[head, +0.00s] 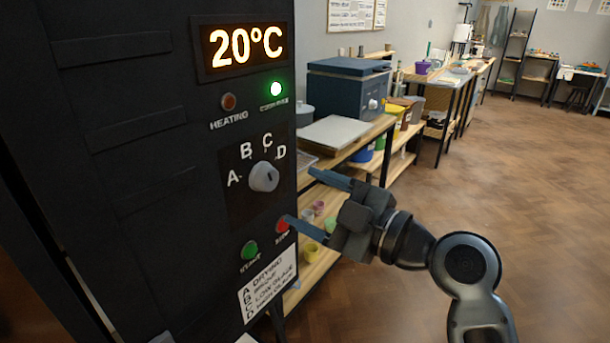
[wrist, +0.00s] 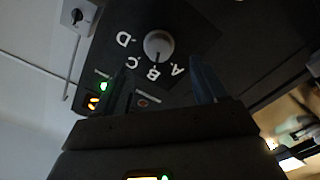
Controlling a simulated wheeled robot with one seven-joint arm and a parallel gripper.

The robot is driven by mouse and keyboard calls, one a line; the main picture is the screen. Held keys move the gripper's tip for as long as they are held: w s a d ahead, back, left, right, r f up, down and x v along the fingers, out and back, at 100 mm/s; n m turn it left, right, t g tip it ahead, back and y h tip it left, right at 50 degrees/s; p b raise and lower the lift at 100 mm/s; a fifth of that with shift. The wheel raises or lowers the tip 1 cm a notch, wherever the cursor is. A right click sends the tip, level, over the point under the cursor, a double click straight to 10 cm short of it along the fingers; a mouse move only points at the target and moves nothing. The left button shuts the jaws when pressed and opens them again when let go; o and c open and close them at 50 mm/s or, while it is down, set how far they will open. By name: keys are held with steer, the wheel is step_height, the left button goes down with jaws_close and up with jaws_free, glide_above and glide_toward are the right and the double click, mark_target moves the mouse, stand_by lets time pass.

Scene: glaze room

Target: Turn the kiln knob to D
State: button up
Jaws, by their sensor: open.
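The kiln knob (head: 264,177) is a round grey knob on the dark kiln panel, with white letters A, B, C and D in an arc above it. It also shows in the wrist view (wrist: 158,44), ahead of the fingers. A small dark mark shows on its face. In the wrist view the mark lies on the side towards B and C; I cannot tell exactly which letter it points to. My gripper (head: 300,195) is open and empty, to the right of the knob and apart from it. Its fingers (wrist: 158,66) point at the panel.
The kiln display (head: 245,45) reads 20°C. A green lamp (head: 276,89) is lit above the knob; the heating lamp (head: 228,101) looks unlit. A green button (head: 250,250) and red button (head: 282,225) sit below. A wooden shelf bench (head: 350,150) stands behind my gripper. Open floor lies right.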

mark_target(272, 182)
steer(key=shift+p+x, duration=1.1)
steer(key=shift+x, duration=2.8)
steer(key=shift+d+r, duration=0.1)
steer(key=shift+c, duration=0.4)
steer(key=c, duration=0.8)
